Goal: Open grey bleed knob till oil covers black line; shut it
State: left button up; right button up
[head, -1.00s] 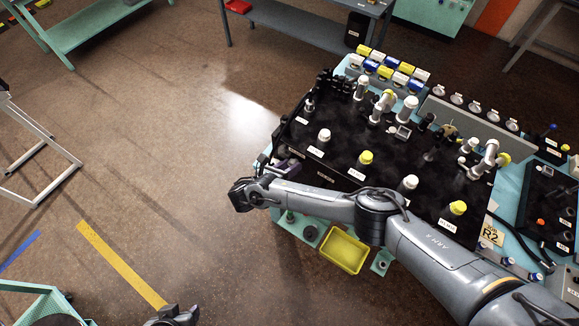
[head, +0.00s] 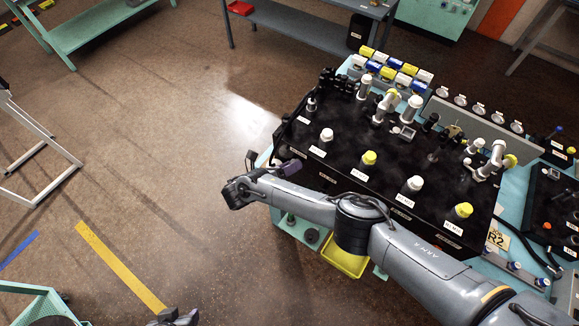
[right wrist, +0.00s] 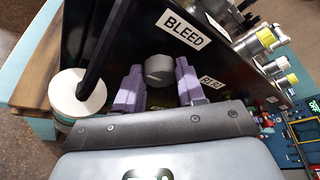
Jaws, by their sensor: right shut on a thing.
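The grey bleed knob (right wrist: 158,70) is a short round knob on the side face of the black block, below the white BLEED label (right wrist: 184,29) in the right wrist view. My right gripper (right wrist: 160,80) has its purple fingers on either side of the knob and is shut on it. In the head view the right gripper (head: 290,168) is at the left front corner of the black block (head: 330,168), where the knob is hidden. A dark part of my left gripper (head: 178,318) shows at the bottom edge; its fingers are unclear. I cannot make out oil or a black line.
White and yellow caps stand on the block, including a yellow cap (head: 369,157). A yellow tray (head: 345,262) lies partly under my right forearm. In the right wrist view a pale round disc (right wrist: 78,95) and a black bar (right wrist: 104,45) are left of the fingers.

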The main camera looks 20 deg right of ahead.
jog(key=o, duration=1)
jog(key=shift+o, duration=0.2)
jog(key=shift+a, duration=0.1)
jog(key=p+v, duration=0.1)
jog(key=v, duration=0.9)
jog(key=shift+a+r+p, duration=0.15)
jog(key=shift+a+p, duration=0.1)
jog(key=shift+p, duration=0.05)
jog(key=shift+s, duration=0.15)
